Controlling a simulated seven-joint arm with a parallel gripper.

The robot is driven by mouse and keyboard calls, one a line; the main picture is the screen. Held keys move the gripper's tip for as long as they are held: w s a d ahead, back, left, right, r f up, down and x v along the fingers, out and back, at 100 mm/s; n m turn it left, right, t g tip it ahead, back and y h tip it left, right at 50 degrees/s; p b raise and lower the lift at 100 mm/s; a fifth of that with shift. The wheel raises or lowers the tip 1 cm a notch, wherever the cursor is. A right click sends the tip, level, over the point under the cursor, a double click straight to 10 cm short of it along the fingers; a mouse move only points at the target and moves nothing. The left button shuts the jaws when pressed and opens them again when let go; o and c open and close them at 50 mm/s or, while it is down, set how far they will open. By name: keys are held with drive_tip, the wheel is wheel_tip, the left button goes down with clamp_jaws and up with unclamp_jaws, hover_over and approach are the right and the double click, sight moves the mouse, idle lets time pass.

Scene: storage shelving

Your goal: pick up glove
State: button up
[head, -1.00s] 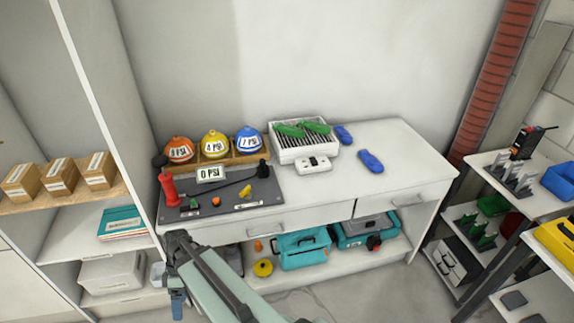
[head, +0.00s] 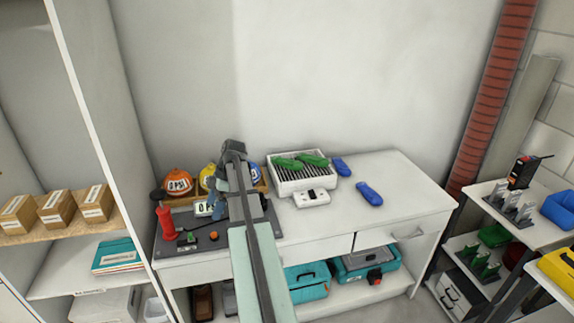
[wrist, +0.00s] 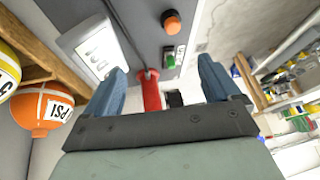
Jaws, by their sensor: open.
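No item is clearly a glove. Two blue items, which might be gloves, lie on the white tabletop: one (head: 341,167) beside the tray and one (head: 369,194) farther right. Two green items, also possibly gloves, lie on the slatted white tray: the left one (head: 286,163) and the right one (head: 314,160). My gripper is over the left part of the table, well left of all of them. In the wrist view my gripper (wrist: 160,72) has its two blue fingers apart, with nothing held between them. A red handle (wrist: 151,92) shows beyond the fingers.
The gauge board (head: 200,243) lies under my arm, with orange (head: 178,181) and yellow (head: 207,177) balls behind it. A small white device (head: 312,198) sits before the tray (head: 301,182). The right tabletop (head: 400,180) is mostly clear.

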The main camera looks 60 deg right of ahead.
drive_tip(key=s+d+r+m+t+h, duration=0.1)
drive_tip(key=d+r+m, duration=0.15)
drive_tip(key=d, duration=0.75)
drive_tip(key=d+r+m+h, duration=0.1)
drive_tip(key=d+r+m, duration=0.15)
drive_tip(key=d, duration=0.75)
drive_tip(key=m+h, duration=0.3)
drive_tip(key=m, duration=0.3)
approach(288, 160)
drive_tip(key=x, duration=0.4)
drive_tip(key=shift+s+a+f, duration=0.1)
drive_tip(key=shift+a, duration=0.15)
drive_tip(key=shift+d+x, duration=0.2)
drive_tip(key=shift+x, duration=2.65)
drive_tip(key=shift+c, duration=0.5)
drive_tip(key=c, duration=1.1)
